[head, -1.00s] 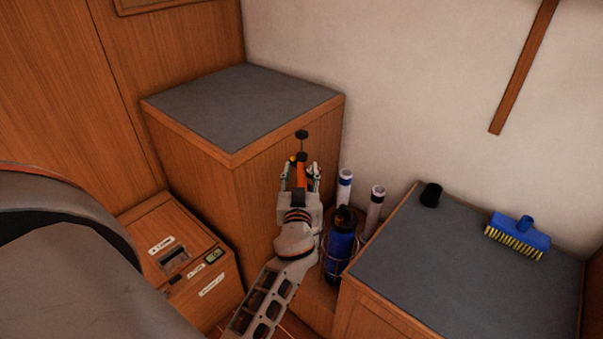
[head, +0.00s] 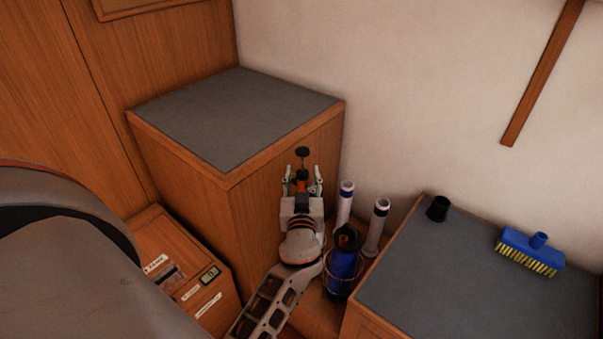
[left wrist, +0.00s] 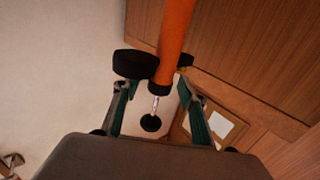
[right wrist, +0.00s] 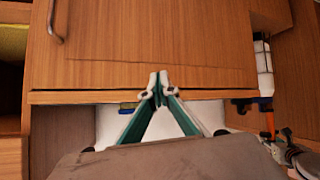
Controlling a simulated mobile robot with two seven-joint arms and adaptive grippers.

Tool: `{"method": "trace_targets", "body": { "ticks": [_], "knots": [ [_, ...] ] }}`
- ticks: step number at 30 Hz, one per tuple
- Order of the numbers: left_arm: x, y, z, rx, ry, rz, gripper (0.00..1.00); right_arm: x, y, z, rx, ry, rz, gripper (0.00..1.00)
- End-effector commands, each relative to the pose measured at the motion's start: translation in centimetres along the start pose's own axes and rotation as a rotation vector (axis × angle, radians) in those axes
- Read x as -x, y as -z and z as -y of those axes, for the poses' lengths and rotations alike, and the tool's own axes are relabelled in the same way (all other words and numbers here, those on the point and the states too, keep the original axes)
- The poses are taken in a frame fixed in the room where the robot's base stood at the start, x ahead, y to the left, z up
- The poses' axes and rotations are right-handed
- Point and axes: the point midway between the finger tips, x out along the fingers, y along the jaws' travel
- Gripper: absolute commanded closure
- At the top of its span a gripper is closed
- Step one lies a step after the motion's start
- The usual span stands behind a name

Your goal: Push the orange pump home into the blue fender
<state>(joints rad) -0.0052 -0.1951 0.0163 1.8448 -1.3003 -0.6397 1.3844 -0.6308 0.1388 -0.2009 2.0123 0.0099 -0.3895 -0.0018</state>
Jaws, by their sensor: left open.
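The blue fender (head: 342,272) stands upright in a wire ring holder at the low middle of the head view, with a black top. The orange pump (head: 302,177) shows up and left of it, with its black handle (head: 303,152) above. My left gripper (head: 302,172) is open, a finger on each side of the pump. In the left wrist view the orange barrel (left wrist: 174,35) ends in a black collar, with a thin rod and black ball below, beyond the spread fingers. The pump is apart from the fender in the head picture. My right gripper (right wrist: 160,90) has its tips together, empty.
Two white tubes (head: 346,202) stand just behind the fender. A tall grey-topped cabinet (head: 235,115) rises close at the left. A grey counter (head: 450,270) at the right carries a black cup (head: 438,208) and a blue brush (head: 530,250).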

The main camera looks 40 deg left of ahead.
Motion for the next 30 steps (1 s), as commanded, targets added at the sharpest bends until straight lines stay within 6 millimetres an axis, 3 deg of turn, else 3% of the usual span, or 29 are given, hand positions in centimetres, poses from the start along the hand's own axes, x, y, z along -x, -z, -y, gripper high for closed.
{"method": "trace_targets", "body": {
  "ticks": [15, 20, 21, 23, 24, 26, 30],
  "knots": [
    [0.27, -0.01, -0.06, -0.001, 0.002, 0.000, 0.58, 0.08, 0.03, 0.05, -0.001, 0.001, 0.000, 1.00],
    [0.26, -0.01, -0.06, -0.001, 0.002, 0.000, 0.97, 0.14, -0.13, 0.09, -0.001, 0.002, 0.003, 1.00],
    [0.26, -0.01, -0.06, -0.001, 0.002, 0.000, 1.00, 0.15, -0.16, 0.09, -0.001, 0.002, 0.003, 1.00],
    [0.26, -0.01, -0.06, -0.001, 0.002, 0.000, 1.00, 0.16, -0.19, 0.09, 0.000, 0.002, 0.004, 1.00],
    [0.26, -0.01, -0.05, -0.001, 0.002, 0.000, 0.90, 0.16, -0.20, 0.09, 0.000, 0.002, 0.004, 1.00],
    [0.26, 0.00, -0.05, -0.001, 0.002, 0.000, 1.00, 0.16, -0.20, 0.08, 0.000, 0.002, 0.004, 1.00],
    [0.24, 0.18, -0.06, 0.000, 0.002, -0.002, 1.00, 0.18, -0.12, 0.04, 0.001, 0.002, 0.003, 1.00]
  ]
}}
